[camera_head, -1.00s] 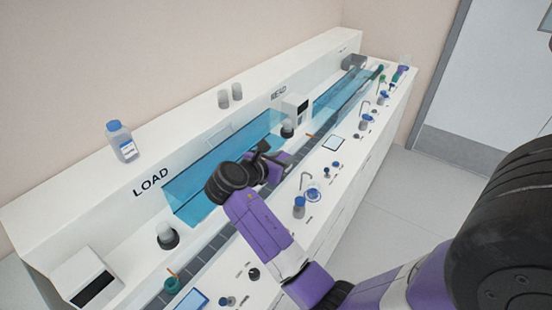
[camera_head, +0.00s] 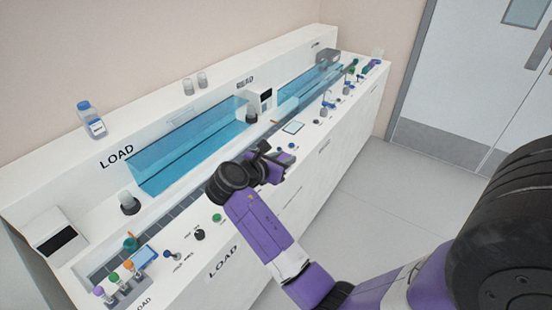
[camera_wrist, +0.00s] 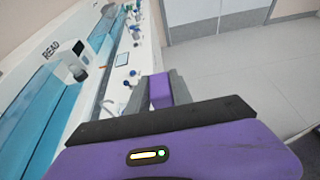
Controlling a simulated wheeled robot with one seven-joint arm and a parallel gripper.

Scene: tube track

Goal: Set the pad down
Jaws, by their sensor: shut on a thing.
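My gripper (camera_head: 277,160) is over the front edge of the long white bench (camera_head: 235,215). In the wrist view my gripper (camera_wrist: 161,84) has its two grey fingers closed on a small purple block (camera_wrist: 160,94), which seems to be the pad. The block sits between the fingers and only part of it shows. Open floor shows past it on the right, and the bench lies to the left. In the head view my gripper hides most of the block.
A blue channel (camera_head: 190,145) runs along the bench. A blue-capped bottle (camera_head: 91,120) stands on the back ledge. A flat screen (camera_head: 293,127) and several small knobs line the front strip. Coloured caps (camera_head: 113,278) stand at the near left. The floor (camera_head: 350,210) is clear.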

